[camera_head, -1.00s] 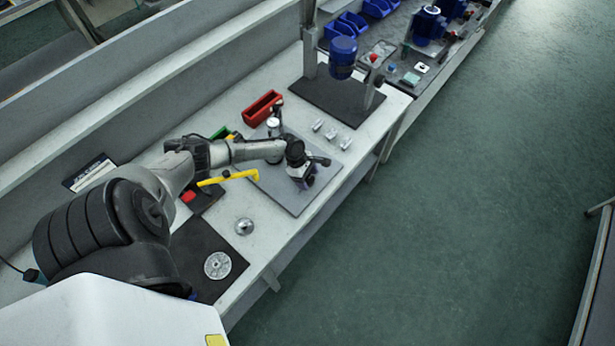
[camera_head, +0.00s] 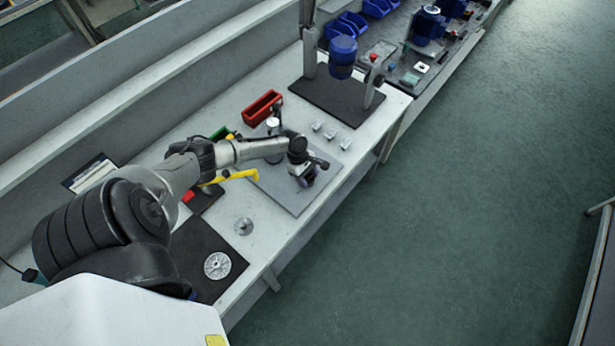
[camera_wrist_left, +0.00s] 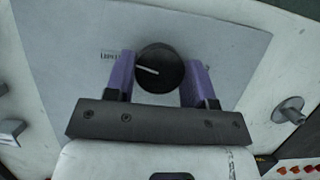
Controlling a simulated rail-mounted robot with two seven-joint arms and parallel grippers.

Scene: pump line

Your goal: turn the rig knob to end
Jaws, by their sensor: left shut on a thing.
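The rig knob (camera_wrist_left: 160,68) is round and black with a white pointer line, seen in the left wrist view. The line points to the picture's left and slightly up, toward a small printed label (camera_wrist_left: 109,57) on the grey plate (camera_wrist_left: 225,35). My left gripper (camera_wrist_left: 160,80) has its two purple fingers on either side of the knob and is shut on it. In the head view my left gripper (camera_head: 307,178) is low over the grey plate (camera_head: 290,199), and its wrist hides the knob. My right gripper is in neither view.
A yellow-handled tool (camera_head: 240,175), a red bin (camera_head: 262,108) and several small metal parts (camera_head: 331,134) lie around the plate. A metal disc (camera_head: 217,265) lies on a dark mat. A blue motor-like unit (camera_head: 342,57) stands farther back. The floor at right is clear.

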